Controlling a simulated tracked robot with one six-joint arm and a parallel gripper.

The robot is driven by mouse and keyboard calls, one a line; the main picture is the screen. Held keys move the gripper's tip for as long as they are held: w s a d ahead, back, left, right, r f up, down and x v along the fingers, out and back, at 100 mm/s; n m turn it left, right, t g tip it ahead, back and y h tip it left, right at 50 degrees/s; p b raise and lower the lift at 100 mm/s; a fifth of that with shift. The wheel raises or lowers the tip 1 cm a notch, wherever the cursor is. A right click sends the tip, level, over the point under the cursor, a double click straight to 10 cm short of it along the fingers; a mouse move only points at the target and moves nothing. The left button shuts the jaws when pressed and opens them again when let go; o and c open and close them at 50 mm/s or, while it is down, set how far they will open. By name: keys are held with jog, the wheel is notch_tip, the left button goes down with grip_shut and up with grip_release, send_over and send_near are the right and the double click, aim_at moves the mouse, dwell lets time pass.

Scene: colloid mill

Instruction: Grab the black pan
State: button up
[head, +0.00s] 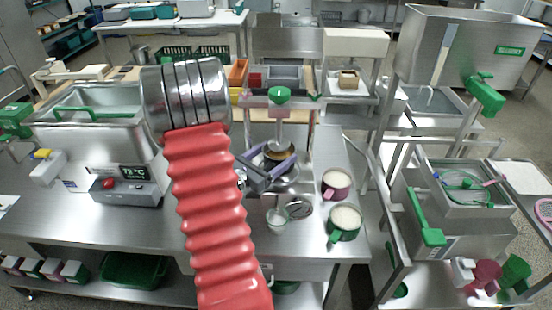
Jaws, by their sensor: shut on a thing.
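My gripper (268,160), with grey-purple fingers, is at the middle of the bench, past the end of my red arm. It is shut on a round dark-rimmed vessel (279,153) with a brownish inside, which looks like the black pan. The fingers hide part of it, and its handle cannot be made out. The vessel is below the metal spout of the mill (279,132), which has a green knob on top. A round metal part shows just under the fingers. I cannot tell whether the pan touches it.
A pink-handled pot (336,184) and a green-handled pot (344,222), both with pale contents, stand right of my gripper. A small glass cup (277,220) and a metal ring (299,209) are in front. A control box (127,191) stands left. The front left bench is clear.

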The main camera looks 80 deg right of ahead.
jog(key=v, duration=3.2)
